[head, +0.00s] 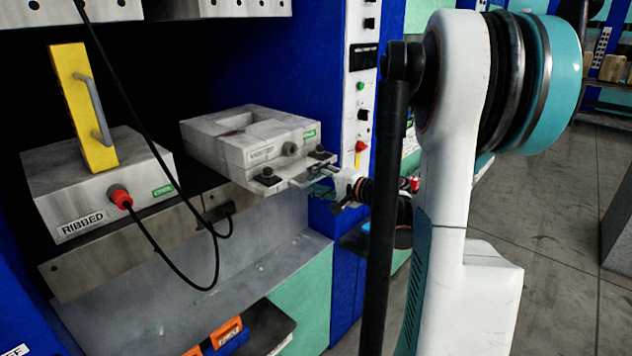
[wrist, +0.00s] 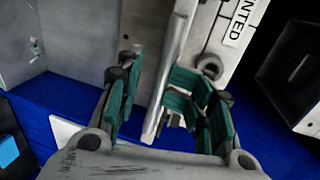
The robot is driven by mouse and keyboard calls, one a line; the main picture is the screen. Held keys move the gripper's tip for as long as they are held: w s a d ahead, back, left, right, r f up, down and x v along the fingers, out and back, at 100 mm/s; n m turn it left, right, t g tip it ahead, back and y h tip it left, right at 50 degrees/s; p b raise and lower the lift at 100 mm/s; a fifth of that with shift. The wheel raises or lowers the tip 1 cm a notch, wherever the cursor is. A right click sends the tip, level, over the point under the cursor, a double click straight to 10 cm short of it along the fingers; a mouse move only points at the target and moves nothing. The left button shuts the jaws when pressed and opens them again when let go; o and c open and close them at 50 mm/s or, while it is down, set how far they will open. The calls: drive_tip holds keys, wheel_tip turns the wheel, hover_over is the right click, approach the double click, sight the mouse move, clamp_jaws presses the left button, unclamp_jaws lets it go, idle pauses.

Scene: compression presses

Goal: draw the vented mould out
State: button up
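The vented mould (head: 222,147) is a grey block with a square recess on top, a white label and a green tag on its front. It sits on the press to the right of the ribbed mould. In the wrist view its label (wrist: 245,22) is partly cut off, and a metal handle bar (wrist: 167,78) runs down its front. My gripper (head: 328,180) is at the mould's front right corner. In the wrist view its green-padded fingers (wrist: 160,105) are apart, with the bar between them. A gap shows at the left finger; contact at the right finger is unclear.
The ribbed mould (head: 75,190), with a yellow handle plate (head: 80,105) and a red plug on a black cable (head: 205,284), stands at the left. A blue press column (head: 325,60) with controls rises behind my gripper. The floor (head: 540,230) at the right is open.

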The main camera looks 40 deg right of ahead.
drive_tip(key=shift+s, duration=0.1)
drive_tip(key=p+v, duration=0.2)
drive_tip(key=v, duration=1.3)
drive_tip(key=shift+s+r, duration=0.15)
drive_tip(key=shift+s, duration=0.1)
idle(1.0)
idle(0.4)
drive_tip(key=a+v, duration=0.1)
drive_tip(key=v, duration=1.1)
drive_tip(key=shift+d, duration=0.4)
